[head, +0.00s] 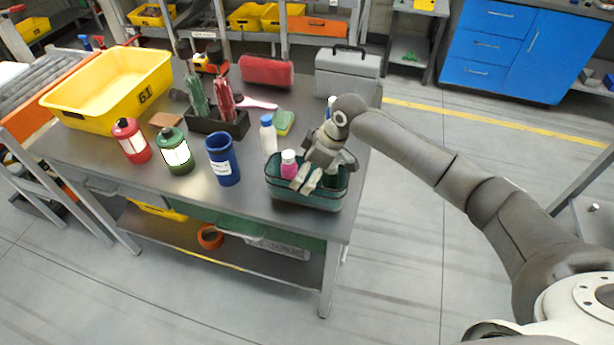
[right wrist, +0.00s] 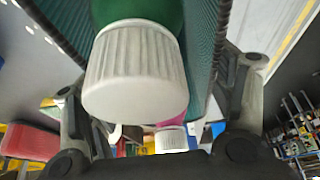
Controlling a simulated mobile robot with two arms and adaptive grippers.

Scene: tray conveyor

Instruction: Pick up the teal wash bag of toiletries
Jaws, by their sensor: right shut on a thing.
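The teal wash bag (head: 305,199) is an open-topped, oblong bag at the right front corner of the grey workbench. It holds a pink bottle with a white cap (head: 289,165) and other toiletries partly hidden by my gripper. My right gripper (head: 308,179) reaches down over the bag and is shut on it. In the right wrist view, the bag's teal mesh walls (right wrist: 208,30) lie between the fingers, around a green bottle with a white ribbed cap (right wrist: 137,72). I cannot tell whether the bag is clear of the bench top. My left gripper is out of view.
A blue cup (head: 222,160), a white bottle with a blue cap (head: 268,136), a green bottle (head: 175,152) and a red bottle (head: 131,142) stand left of the bag. A grey case (head: 346,75) stands behind. A yellow crate (head: 110,91) is far left. Open floor lies right.

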